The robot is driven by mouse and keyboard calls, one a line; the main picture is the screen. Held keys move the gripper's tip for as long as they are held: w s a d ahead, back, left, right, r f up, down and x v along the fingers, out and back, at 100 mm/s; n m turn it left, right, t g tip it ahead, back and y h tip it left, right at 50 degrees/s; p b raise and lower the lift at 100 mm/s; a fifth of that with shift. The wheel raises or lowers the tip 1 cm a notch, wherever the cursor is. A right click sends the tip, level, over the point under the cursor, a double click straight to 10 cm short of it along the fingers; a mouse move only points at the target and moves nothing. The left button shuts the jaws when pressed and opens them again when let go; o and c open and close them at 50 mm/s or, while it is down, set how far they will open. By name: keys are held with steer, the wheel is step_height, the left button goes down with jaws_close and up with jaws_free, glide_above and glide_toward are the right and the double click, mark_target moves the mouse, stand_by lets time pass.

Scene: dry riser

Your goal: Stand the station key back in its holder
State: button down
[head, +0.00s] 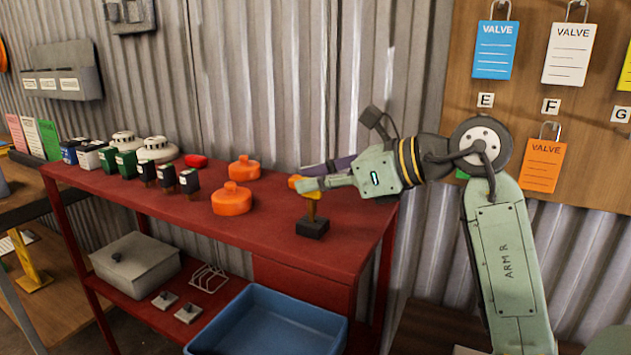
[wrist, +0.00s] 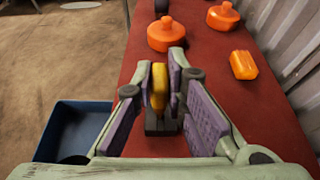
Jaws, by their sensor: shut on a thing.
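The station key is yellow, with a bar-like handle and a thin stem pointing down (head: 311,207); it also shows in the wrist view (wrist: 159,88). My gripper (head: 306,184) is shut on its upper part, with the purple finger pads (wrist: 171,85) on either side. The holder is a small black block (head: 312,229) on the red bench, directly below the key; part of it shows between my fingers in the wrist view (wrist: 154,126). The key looks upright, its lower end at the block's top. I cannot tell whether the stem is inside the block or just above it.
Two orange domed caps (head: 232,199) (head: 244,168) stand left of the holder on the red bench (head: 285,240). An orange cylinder (wrist: 243,65) lies nearer the corrugated wall. Several small dark blocks and white detectors (head: 157,149) stand further left. A blue tray (head: 265,320) sits below.

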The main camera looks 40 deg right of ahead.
steer(key=shift+f, duration=0.5)
steer(key=shift+a+f+b, duration=0.1)
steer(key=shift+f+b, duration=0.05)
steer(key=shift+b, duration=0.2)
steer(key=c, duration=2.1)
jaws_free()
steer(key=shift+o, duration=0.8)
steer(key=shift+f, duration=0.15)
steer(key=o, duration=0.4)
steer(key=shift+d, duration=0.2)
steer(key=shift+r, duration=0.2)
steer(key=v, duration=1.2)
